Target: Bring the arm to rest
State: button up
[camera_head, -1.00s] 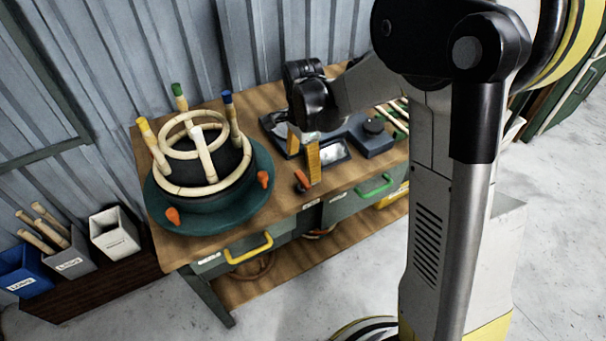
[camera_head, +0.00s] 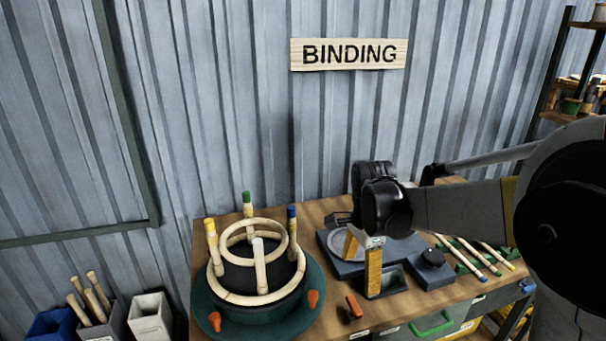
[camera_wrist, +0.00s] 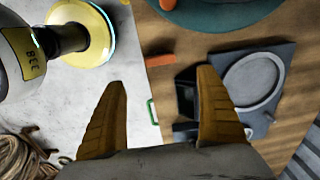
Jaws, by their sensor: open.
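My gripper (camera_head: 362,262) hangs fingers down above the wooden workbench (camera_head: 335,318), over the front of a grey-blue tool plate (camera_head: 345,262). Its two orange-yellow fingers are spread apart with nothing between them. In the wrist view my gripper (camera_wrist: 160,105) also shows wide, empty fingers, with the bench edge and floor behind the gap. My arm reaches in from the right in the head view. Whether the fingertips touch anything cannot be told.
A rattan ring frame (camera_head: 258,262) with coloured-tipped posts stands on a dark teal turntable (camera_head: 205,308) at left. An orange piece (camera_head: 354,306) lies near the front edge. Coloured-tipped sticks (camera_head: 470,256) lie at right. Bins (camera_head: 150,318) stand at lower left, the corrugated wall (camera_head: 230,100) behind.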

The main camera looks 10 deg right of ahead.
jog(key=s+r+n+t, duration=0.3)
jog(key=s+n, duration=0.4)
jog(key=s, duration=0.2)
jog(key=s+r+n+t, duration=0.4)
jog(key=s+n, duration=0.4)
jog(key=s, duration=0.1)
jog(key=shift+n, duration=0.3)
